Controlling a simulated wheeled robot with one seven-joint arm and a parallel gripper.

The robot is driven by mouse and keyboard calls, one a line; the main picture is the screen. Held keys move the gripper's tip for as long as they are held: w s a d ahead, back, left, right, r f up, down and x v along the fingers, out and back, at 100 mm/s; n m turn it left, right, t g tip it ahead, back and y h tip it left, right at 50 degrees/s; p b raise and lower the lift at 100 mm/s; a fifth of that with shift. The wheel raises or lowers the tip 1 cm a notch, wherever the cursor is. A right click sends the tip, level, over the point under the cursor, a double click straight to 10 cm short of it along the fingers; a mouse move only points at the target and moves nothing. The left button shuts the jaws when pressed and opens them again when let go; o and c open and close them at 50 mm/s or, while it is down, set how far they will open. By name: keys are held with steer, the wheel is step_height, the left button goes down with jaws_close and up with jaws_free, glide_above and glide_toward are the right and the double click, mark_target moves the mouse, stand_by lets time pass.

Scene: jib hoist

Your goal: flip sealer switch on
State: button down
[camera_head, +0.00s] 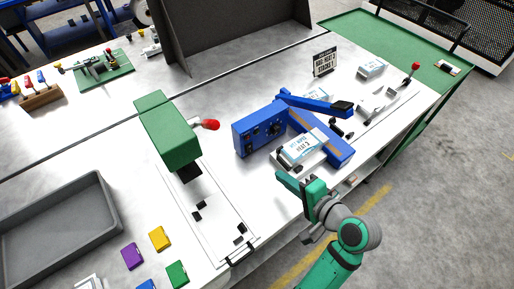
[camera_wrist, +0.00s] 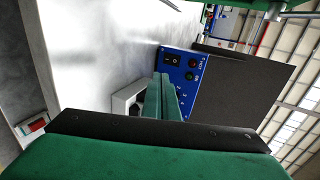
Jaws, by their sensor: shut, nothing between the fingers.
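The blue sealer (camera_head: 258,132) stands on the white bench in the middle of the head view, with its arm raised. In the wrist view its blue front panel (camera_wrist: 190,88) shows a black rocker switch (camera_wrist: 173,59) near the top corner, with small red and green round parts beside it. I cannot tell the switch's position. My gripper (camera_head: 283,178) is shut and empty, in front of the sealer and apart from it in the head view. In the wrist view its closed green fingers (camera_wrist: 161,85) point toward the panel and hide part of it.
A white printed packet (camera_head: 300,147) lies on the sealer's front. A green press with a red knob (camera_head: 168,130) stands to the left. A grey tray (camera_head: 60,225) and several coloured blocks lie at the lower left. A small sign (camera_head: 325,63) stands behind. Floor is open at right.

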steer(key=shift+w, duration=0.1)
glide_toward(250, 152)
steer(key=x, duration=0.4)
steer(key=shift+w+f, duration=0.15)
steer(key=shift+f, duration=0.4)
steer(key=shift+w+a+f, duration=0.1)
steer(key=shift+w+a, duration=0.4)
steer(key=shift+w, duration=0.15)
